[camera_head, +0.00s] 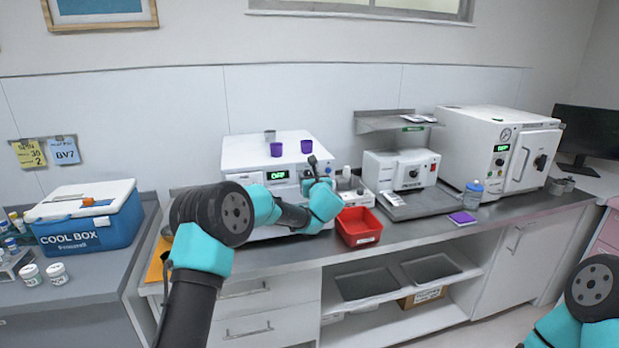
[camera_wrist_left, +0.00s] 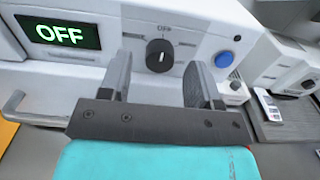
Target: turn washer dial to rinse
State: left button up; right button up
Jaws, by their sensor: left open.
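The washer is a white machine (camera_head: 235,155) on the counter at centre-left, with a lit green display (camera_head: 277,175) that reads OFF. In the left wrist view the display (camera_wrist_left: 57,33) also reads OFF. The round black dial (camera_wrist_left: 160,55) has a pale pointer mark, and the label OFF is printed above it. My left gripper (camera_head: 316,170) is at the washer's front panel. In the left wrist view its two fingers (camera_wrist_left: 161,82) are open, one on each side of the dial, with gaps and nothing between them gripped. My right arm shows at the lower right; its gripper is out of view.
A blue button (camera_wrist_left: 224,59) is right of the dial. Purple cups (camera_head: 306,146) stand on the washer's top. A red bin (camera_head: 358,226) is in front of it to the right. A white sealing machine (camera_head: 402,168) and an autoclave (camera_head: 480,130) stand farther right. A cool box (camera_head: 85,232) is left.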

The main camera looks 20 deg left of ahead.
pick_arm(q)
jog(key=shift+x, duration=0.8)
jog(key=c, duration=0.9)
